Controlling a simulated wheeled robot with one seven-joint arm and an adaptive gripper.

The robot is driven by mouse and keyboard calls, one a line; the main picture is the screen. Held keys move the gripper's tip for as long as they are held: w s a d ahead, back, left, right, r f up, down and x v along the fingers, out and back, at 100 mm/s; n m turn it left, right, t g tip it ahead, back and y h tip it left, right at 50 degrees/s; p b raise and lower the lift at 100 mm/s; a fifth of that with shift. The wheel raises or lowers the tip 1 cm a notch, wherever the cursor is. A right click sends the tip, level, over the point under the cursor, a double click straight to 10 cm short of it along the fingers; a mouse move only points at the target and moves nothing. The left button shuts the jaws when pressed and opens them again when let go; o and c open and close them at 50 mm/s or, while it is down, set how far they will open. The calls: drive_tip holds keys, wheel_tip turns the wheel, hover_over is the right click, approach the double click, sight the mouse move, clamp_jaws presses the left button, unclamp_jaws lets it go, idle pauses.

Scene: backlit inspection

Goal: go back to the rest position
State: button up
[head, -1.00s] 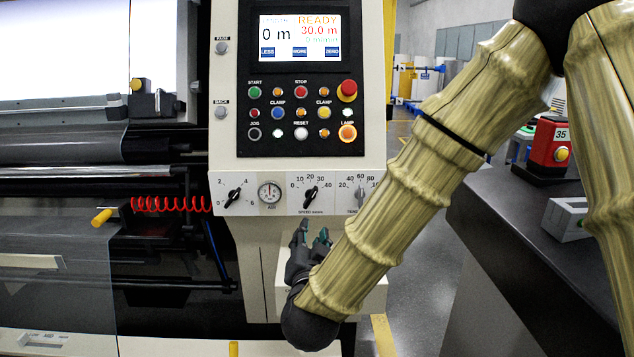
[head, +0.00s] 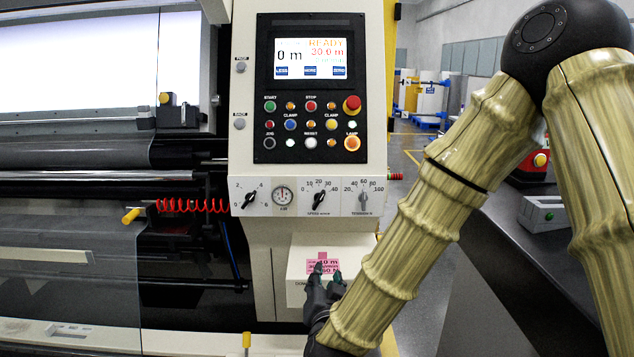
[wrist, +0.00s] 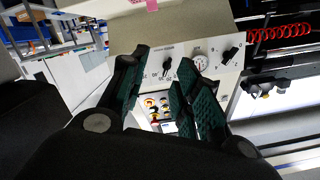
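My gripper (head: 328,276) is low in the head view, in front of a white box below the machine's knob panel. Its fingers stand apart with nothing between them. In the wrist view my gripper (wrist: 160,90) also shows open and empty, its green-padded fingers framing part of the knob panel (wrist: 187,62). The control panel (head: 312,90) is upright behind it, its screen (head: 311,58) reading READY, 0 m and 30.0 m. My gripper appears apart from the panel.
A white box (head: 300,262) with a pink label (head: 322,263) is behind my gripper. The knob strip (head: 300,197) is above it. A dark bench (head: 510,240) with a grey block (head: 540,213) lies to the right. A red coiled hose (head: 190,205) hangs left.

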drive_tip(key=s+d+f+n+g+p, duration=0.1)
drive_tip(key=s+d+f+g+p, duration=0.2)
drive_tip(key=f, duration=0.5)
drive_tip(key=s+d+f+n+g+p, duration=0.1)
drive_tip(key=s+d+f+g, duration=0.15)
drive_tip(key=s+f, duration=0.45)
drive_tip(key=s+d+f+n+g+p, duration=0.1)
drive_tip(key=s+d+f+g+p, duration=0.2)
drive_tip(key=f, duration=0.6)
drive_tip(key=s+d+f+g+p, duration=0.1)
drive_tip(key=s+d+f+g, duration=0.1)
drive_tip(key=s, duration=0.6)
drive_tip(key=s+d+f+n+g+p, duration=0.1)
drive_tip(key=s+d+f+g, duration=0.2)
drive_tip(key=s, duration=0.6)
drive_tip(key=s+d+f+g+p, duration=0.1)
drive_tip(key=s+d+f+g, duration=0.2)
drive_tip(key=s+d+f, duration=0.3)
drive_tip(key=s+d, duration=0.1)
drive_tip(key=s, duration=0.2)
drive_tip(key=shift+s+d+n, duration=0.2)
drive_tip(key=shift+d+n, duration=0.05)
drive_tip(key=shift+n, duration=0.15)
drive_tip(key=shift+h, duration=0.3)
